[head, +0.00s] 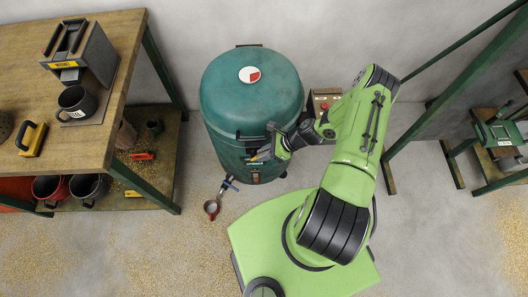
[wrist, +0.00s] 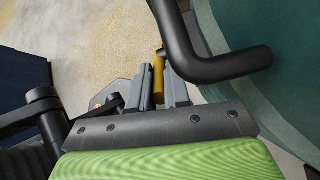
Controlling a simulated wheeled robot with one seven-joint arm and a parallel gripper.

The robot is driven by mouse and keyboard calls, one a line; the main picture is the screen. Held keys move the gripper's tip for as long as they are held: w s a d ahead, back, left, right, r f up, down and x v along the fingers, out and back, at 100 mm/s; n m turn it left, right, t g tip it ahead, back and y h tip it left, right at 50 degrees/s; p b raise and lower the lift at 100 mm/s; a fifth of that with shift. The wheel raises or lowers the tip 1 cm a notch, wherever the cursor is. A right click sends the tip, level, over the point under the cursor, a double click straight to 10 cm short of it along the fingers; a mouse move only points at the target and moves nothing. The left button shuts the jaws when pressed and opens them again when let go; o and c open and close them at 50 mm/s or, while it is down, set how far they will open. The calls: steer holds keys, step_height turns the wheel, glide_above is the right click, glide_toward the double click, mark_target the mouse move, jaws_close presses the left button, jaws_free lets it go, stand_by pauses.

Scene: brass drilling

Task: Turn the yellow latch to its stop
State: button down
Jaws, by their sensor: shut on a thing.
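The yellow latch (wrist: 158,75) shows in the wrist view as a short yellow bar between the two grey fingers of my gripper (wrist: 161,92). The fingers are shut on it. In the head view my gripper (head: 264,152) is against the front of the green tank (head: 232,112), and only a small bit of yellow shows at its tip. The latch's base is hidden, so I cannot tell how far it is turned. A black bent handle (wrist: 230,66) on the tank is close to the right of the fingers.
A blue-handled tap (head: 229,183) sticks out low on the tank, with a small red-rimmed cup (head: 211,208) below it. A wooden workbench (head: 118,48) with a machine and mugs stands left.

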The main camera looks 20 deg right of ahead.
steer(key=c, duration=1.4)
jaws_free()
